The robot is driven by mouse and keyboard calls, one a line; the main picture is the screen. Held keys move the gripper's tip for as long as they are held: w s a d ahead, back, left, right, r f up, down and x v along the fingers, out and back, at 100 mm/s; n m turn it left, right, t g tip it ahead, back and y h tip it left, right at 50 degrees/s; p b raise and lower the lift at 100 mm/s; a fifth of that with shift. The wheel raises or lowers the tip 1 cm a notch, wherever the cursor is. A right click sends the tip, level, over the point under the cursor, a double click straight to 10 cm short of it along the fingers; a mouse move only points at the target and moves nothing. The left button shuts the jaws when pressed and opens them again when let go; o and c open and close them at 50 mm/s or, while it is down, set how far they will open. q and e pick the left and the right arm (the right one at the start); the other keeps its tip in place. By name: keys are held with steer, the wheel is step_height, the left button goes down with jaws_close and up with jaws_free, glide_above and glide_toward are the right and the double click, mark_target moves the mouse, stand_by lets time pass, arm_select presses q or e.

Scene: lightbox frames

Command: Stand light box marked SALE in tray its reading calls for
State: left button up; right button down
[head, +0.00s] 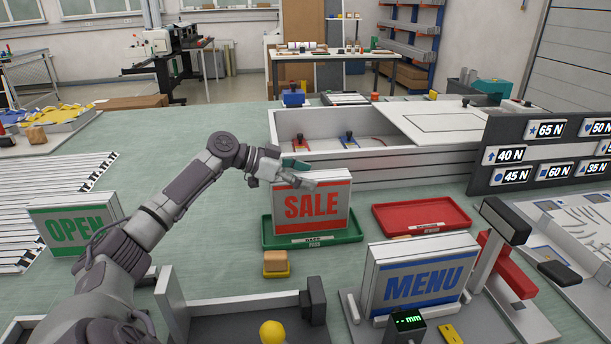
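The SALE light box (312,208), white-framed with red letters on grey, stands upright in the green tray (268,238). The tray's front label is too small to read surely. My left gripper (298,174) is at the box's upper left edge, one finger across its front and a teal-padded finger behind. Whether the fingers press on the box or stand apart from it I cannot tell. An empty red tray (421,216) lies to the right. The MENU light box (421,276), blue-lettered, stands at the front right.
A wide grey bin (345,165) stands behind the trays. A gauge display (408,322) reads "-- mm" in front of the MENU box. A dark board (545,155) with force labels stands at the right.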

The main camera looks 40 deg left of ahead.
arm_select(q)
steer(key=shift+s+a, duration=0.3)
steer(key=b+v, duration=0.3)
steer(key=v, duration=0.8)
steer(key=shift+r, duration=0.15)
steer(key=shift+s+d, duration=0.1)
